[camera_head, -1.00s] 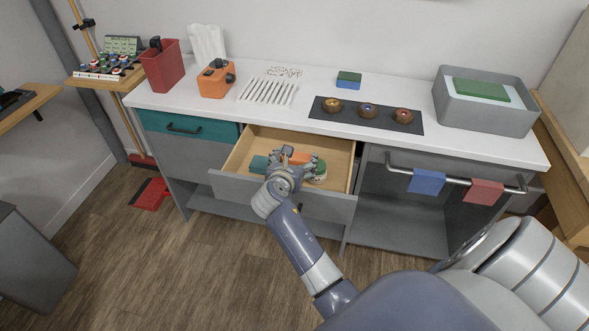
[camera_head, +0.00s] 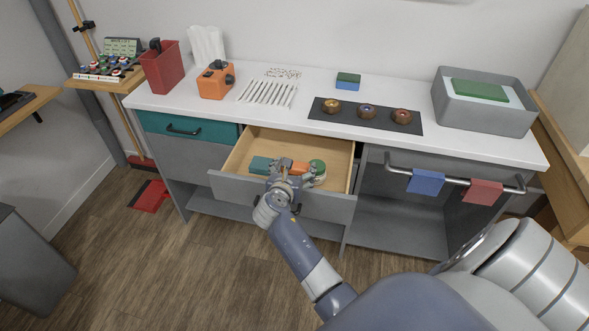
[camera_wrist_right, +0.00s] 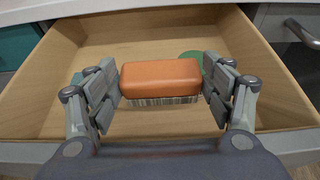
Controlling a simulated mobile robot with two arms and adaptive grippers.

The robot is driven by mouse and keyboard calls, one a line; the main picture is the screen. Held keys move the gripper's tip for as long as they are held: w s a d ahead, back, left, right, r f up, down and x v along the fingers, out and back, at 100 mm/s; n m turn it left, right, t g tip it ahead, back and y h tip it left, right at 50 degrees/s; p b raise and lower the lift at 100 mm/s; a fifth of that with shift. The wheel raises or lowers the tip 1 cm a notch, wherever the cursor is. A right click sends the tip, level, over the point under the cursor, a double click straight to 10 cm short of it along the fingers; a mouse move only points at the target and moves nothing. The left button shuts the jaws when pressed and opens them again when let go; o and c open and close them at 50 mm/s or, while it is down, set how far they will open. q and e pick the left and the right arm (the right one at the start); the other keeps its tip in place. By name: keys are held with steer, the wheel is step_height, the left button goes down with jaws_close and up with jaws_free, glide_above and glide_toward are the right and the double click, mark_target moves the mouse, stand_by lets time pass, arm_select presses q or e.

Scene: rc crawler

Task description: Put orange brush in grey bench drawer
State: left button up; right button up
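The orange brush (camera_head: 299,166) is inside the open drawer (camera_head: 232,187) of the grey bench. In the right wrist view the brush (camera_wrist_right: 160,78) lies crosswise, orange back up and pale bristles below. My right gripper (camera_head: 292,178) is over the drawer's front part. In the wrist view its fingers (camera_wrist_right: 161,82) are spread wide, one near each end of the brush; any contact is hard to make out. A teal thing (camera_head: 260,165) and a round green-topped thing (camera_head: 318,168) lie beside the brush, partly hidden by my fingers in the wrist view. My left gripper is not in view.
The white benchtop (camera_head: 210,111) holds a red container (camera_head: 162,68), an orange block (camera_head: 215,82), a black strip of knobs (camera_head: 340,119) and a grey bin (camera_head: 487,118). A rail with blue and red cloths (camera_head: 425,182) is right of the drawer. The drawer's back is clear.

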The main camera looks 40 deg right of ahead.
steer(key=o, duration=0.4)
steer(key=shift+s+a+f, duration=0.15)
steer(key=shift+s+f, duration=0.05)
steer(key=shift+f, duration=0.45)
steer(key=shift+c, duration=0.2)
steer(key=shift+f, duration=0.1)
steer(key=shift+r, duration=0.4)
steer(key=shift+s+a+r, duration=0.1)
steer(key=shift+s+r, duration=0.05)
steer(key=shift+r, duration=0.1)
steer(key=v, duration=1.1)
steer(key=shift+a+r, duration=0.2)
steer(key=shift+r, duration=0.3)
